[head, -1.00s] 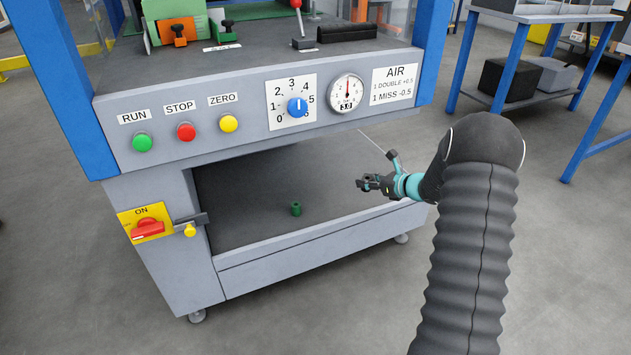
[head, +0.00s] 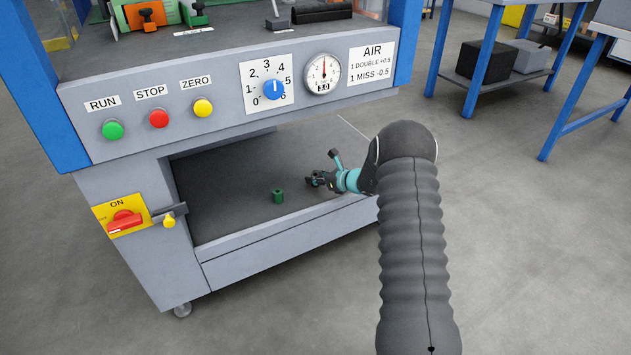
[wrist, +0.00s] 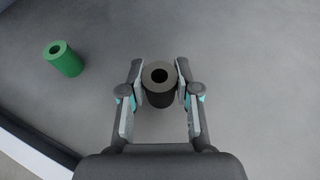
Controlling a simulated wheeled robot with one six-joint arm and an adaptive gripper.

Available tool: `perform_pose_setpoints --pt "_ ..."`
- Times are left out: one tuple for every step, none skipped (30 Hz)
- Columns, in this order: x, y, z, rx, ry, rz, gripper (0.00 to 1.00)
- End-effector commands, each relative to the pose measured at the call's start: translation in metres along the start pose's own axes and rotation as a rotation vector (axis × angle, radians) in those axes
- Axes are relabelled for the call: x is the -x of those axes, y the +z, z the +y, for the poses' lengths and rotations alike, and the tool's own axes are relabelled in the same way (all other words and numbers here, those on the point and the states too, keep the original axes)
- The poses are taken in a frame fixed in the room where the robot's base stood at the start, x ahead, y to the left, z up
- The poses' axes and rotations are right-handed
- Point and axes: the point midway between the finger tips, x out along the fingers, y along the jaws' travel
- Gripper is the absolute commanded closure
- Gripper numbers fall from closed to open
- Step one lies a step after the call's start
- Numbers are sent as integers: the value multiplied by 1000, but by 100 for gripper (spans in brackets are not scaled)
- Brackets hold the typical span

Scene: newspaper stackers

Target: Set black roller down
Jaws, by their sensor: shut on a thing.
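The black roller (wrist: 158,86), a dark hollow cylinder, is upright between the two fingers of my gripper (wrist: 160,92) in the wrist view. The fingers close on its sides. In the head view my gripper (head: 315,180) is low inside the machine's open lower bay, near its right end. The roller is too small and dark there to tell from the fingers. Whether its base touches the bay floor (head: 225,215) cannot be told. A green roller (head: 277,196) stands on that floor, left of my gripper and apart from it; it also shows in the wrist view (wrist: 64,58).
The bay has a raised grey front edge (head: 290,240) and the control panel (head: 225,105) overhangs it. A blue-legged table (head: 486,70) stands at the back right. The bay floor around the rollers is clear.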

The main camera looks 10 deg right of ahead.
Motion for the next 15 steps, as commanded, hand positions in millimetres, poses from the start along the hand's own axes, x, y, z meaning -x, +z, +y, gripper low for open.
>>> perform_pose_setpoints --pt "-3 -7 0 -1 0 0 100" --pt "-3 -8 0 -1 -1 0 100" --pt "-4 -9 0 -1 -1 -1 100" --pt "-4 -9 0 0 -1 -1 100" --pt "-4 -9 0 0 -1 -1 100" --pt "-3 -8 -1 0 -1 -1 100" --pt "-3 -9 0 0 -1 -1 100" --pt "-3 -9 0 0 -1 -1 100" --pt "-3 -9 0 0 -1 -1 100" --pt "-4 -9 0 0 -1 -1 100" --pt "-4 -10 0 0 -1 -1 100" --pt "-4 -12 0 0 -1 -1 100" --pt "-5 -12 0 0 -1 -1 100" --pt "-5 -13 0 0 -1 -1 100" --pt "-5 -14 0 0 -1 -1 100"
